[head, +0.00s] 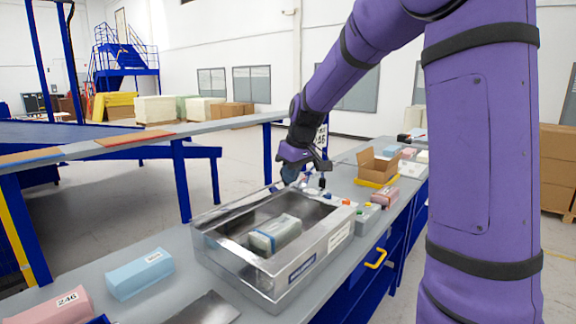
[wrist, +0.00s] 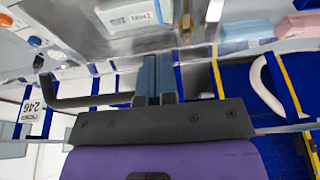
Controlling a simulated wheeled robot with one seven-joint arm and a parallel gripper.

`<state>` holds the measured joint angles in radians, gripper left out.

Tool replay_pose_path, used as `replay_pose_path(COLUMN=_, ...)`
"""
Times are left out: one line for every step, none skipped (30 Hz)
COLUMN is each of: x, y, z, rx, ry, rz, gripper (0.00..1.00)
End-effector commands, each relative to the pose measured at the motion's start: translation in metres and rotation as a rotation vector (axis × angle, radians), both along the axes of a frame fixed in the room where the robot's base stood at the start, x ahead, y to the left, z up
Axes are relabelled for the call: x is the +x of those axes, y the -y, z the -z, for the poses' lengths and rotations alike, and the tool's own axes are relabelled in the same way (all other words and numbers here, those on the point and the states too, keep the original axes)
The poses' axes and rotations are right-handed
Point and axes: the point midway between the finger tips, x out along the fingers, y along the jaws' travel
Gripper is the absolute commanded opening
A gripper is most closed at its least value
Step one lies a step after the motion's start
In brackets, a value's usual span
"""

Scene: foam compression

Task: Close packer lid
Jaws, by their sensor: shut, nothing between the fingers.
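The packer (head: 340,237) is an open-topped metal box on the bench in the head view. A grey-green foam block (head: 275,233) lies inside it; a pale labelled block (wrist: 132,17) shows at the top of the wrist view. I cannot clearly make out the lid. My gripper (head: 291,174) is at the packer's far end, above its rim. In the wrist view, its blue fingers (wrist: 155,75) are together with nothing between them. A dark bent bar (wrist: 85,102) is left of the fingers, apart from them; I cannot tell if it belongs to the lid.
A blue block (head: 140,274) and a pink block (head: 55,308) lie on the bench at front left. Coloured buttons (head: 350,203) line the packer's far right side. A cardboard box (head: 378,167) stands farther back. A conveyor rail (head: 150,137) runs along the left.

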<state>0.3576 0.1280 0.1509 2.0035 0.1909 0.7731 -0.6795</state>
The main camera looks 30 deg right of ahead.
Motion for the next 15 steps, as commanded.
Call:
replay_pose_path(x=-0.0006, y=0.0001, z=0.0010, rx=0.000, ry=0.000, rz=0.000, gripper=0.00)
replay_pose_path(x=-0.0008, y=0.0002, z=0.0013, rx=0.000, ry=0.000, rz=0.000, gripper=0.00)
replay_pose_path(x=-0.0008, y=0.0002, z=0.0014, rx=0.000, ry=0.000, rz=0.000, gripper=0.00)
replay_pose_path(x=-0.0008, y=0.0002, z=0.0015, rx=0.000, ry=0.000, rz=0.000, gripper=0.00)
replay_pose_path(x=-0.0008, y=0.0002, z=0.0014, rx=0.000, ry=0.000, rz=0.000, gripper=0.00)
replay_pose_path(x=-0.0008, y=0.0002, z=0.0014, rx=0.000, ry=0.000, rz=0.000, gripper=0.00)
replay_pose_path(x=-0.0008, y=0.0002, z=0.0013, rx=0.000, ry=0.000, rz=0.000, gripper=0.00)
replay_pose_path(x=-0.0008, y=0.0002, z=0.0013, rx=0.000, ry=0.000, rz=0.000, gripper=0.00)
replay_pose_path(x=-0.0007, y=0.0003, z=0.0013, rx=0.000, ry=0.000, rz=0.000, gripper=0.00)
replay_pose_path(x=-0.0008, y=0.0003, z=0.0013, rx=0.000, ry=0.000, rz=0.000, gripper=0.00)
replay_pose_path(x=-0.0010, y=0.0002, z=0.0016, rx=0.000, ry=0.000, rz=0.000, gripper=0.00)
replay_pose_path(x=-0.0013, y=0.0005, z=0.0022, rx=0.000, ry=0.000, rz=0.000, gripper=0.00)
replay_pose_path(x=-0.0019, y=0.0007, z=0.0030, rx=0.000, ry=0.000, rz=0.000, gripper=0.00)
replay_pose_path(x=-0.0027, y=0.0009, z=0.0043, rx=0.000, ry=0.000, rz=0.001, gripper=0.00)
replay_pose_path(x=-0.0042, y=0.0015, z=0.0069, rx=0.001, ry=0.000, rz=0.001, gripper=0.00)
